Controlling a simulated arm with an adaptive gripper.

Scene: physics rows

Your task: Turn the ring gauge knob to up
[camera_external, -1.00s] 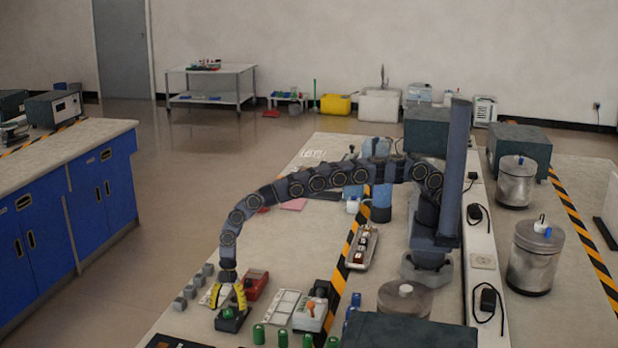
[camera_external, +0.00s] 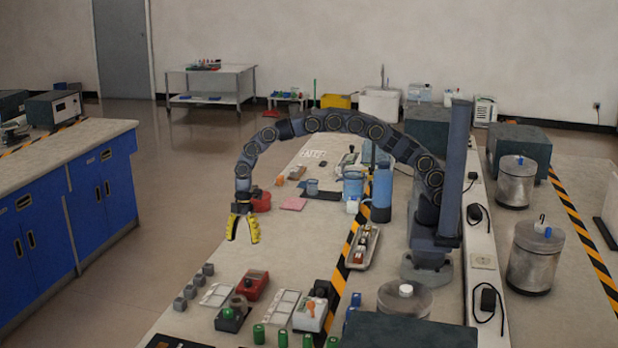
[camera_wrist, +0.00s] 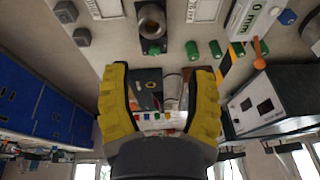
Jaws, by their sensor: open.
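A dark block with a brown-grey ring-shaped part on top, which looks like the ring gauge (camera_external: 233,317), sits at the front left of the bench. In the wrist view the ring (camera_wrist: 150,22) shows at the top, with a green part below it. I cannot tell which way its knob points. My gripper (camera_external: 243,239) has yellow fingers. It is open and empty, raised well above the bench and apart from the block. In the wrist view the fingers of my gripper (camera_wrist: 158,75) stand wide apart with nothing between them.
A red box (camera_external: 254,285) and white trays (camera_external: 282,304) lie beside the block. A white device with an orange lever (camera_external: 310,314) stands to the right. Several grey cubes (camera_external: 190,291) line the left, and several green cylinders (camera_external: 259,334) the front.

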